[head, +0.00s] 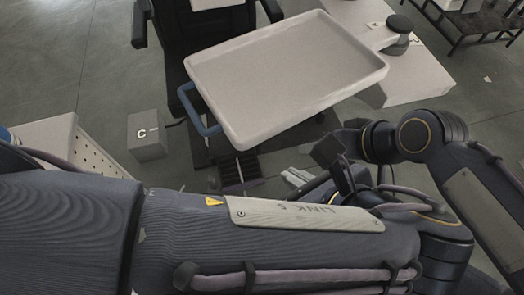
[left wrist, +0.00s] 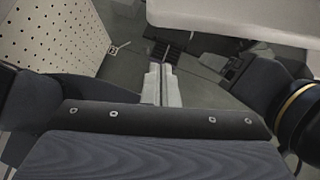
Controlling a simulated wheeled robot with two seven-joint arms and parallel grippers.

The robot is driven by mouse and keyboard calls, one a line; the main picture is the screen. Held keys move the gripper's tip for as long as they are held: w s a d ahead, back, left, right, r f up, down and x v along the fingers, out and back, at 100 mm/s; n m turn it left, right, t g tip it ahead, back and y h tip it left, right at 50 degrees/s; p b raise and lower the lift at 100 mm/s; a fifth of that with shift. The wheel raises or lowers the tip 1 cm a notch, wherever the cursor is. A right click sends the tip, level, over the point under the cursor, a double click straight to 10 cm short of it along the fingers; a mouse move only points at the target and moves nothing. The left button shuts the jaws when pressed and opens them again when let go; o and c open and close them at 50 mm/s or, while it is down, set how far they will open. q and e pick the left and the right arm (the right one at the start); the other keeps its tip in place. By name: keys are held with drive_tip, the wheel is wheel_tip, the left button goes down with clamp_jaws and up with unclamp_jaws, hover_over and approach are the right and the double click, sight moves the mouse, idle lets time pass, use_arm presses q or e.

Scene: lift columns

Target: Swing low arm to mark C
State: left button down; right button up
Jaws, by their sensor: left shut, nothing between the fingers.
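A pale rectangular tray (head: 285,70) with a raised rim reaches left from a dark round pivot (head: 399,28). A blue handle (head: 207,127) sticks out at its left end. I cannot tell whether this is the low arm. A grey box (head: 147,143) marked C stands on the floor left of the handle, apart from it. My left gripper (head: 297,177) is below the tray's near edge and right of the handle, touching neither. Its pale fingers (left wrist: 161,84) are shut and empty in the left wrist view. My right gripper cannot be made out.
A pale perforated panel (left wrist: 55,35) stands at the left; it also shows in the head view (head: 85,160). A black chair-like frame (head: 180,45) is behind the tray. A dark bench (head: 480,25) is at the far right. Floor is clear around the C box's far side.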

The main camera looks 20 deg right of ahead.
sight(251, 142)
use_arm(q)
drive_tip(key=shift+w+a+r+x, duration=0.1)
drive_tip(key=shift+w+r+x, duration=0.25)
drive_tip(key=shift+x, duration=1.8)
drive_tip(key=shift+w+a+r+x, duration=0.1)
drive_tip(key=shift+w+r+x, duration=0.2)
drive_tip(key=shift+x, duration=1.85)
drive_tip(key=shift+w+a+r+x, duration=0.1)
drive_tip(key=shift+w+r+x, duration=0.2)
drive_tip(key=shift+x, duration=1.8)
drive_tip(key=shift+r, duration=0.1)
